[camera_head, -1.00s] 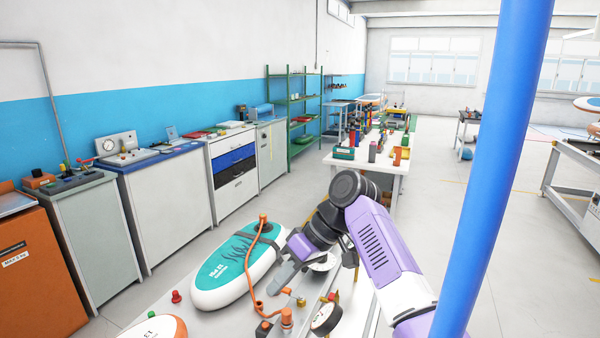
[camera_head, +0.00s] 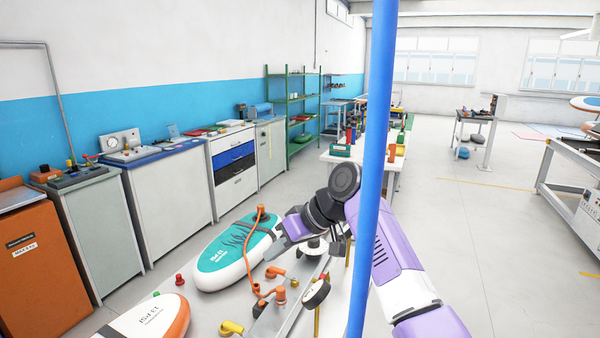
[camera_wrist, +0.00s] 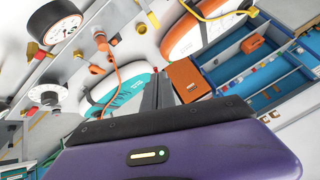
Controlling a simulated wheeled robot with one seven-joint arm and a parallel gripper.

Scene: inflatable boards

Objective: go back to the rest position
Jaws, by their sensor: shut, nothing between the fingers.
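My gripper (camera_head: 274,250) is at the end of my purple and black arm, above the work table (camera_head: 205,307) near the teal-and-white board (camera_head: 238,252). Its narrow grey fingers also show in the wrist view (camera_wrist: 158,92), pressed together with nothing between them. In the wrist view the teal board (camera_wrist: 124,88) lies beyond the fingers, its orange hose (camera_wrist: 108,52) running from it. In the head view the gripper seems to be above the board's right side. I cannot tell its height.
A blue pole (camera_head: 378,150) stands in front of my arm in the head view. An orange-and-white board (camera_head: 150,318), a gauge (camera_head: 316,293) and small fittings lie on the table. Cabinets (camera_head: 168,205) line the left wall. The floor at right (camera_head: 490,230) is open.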

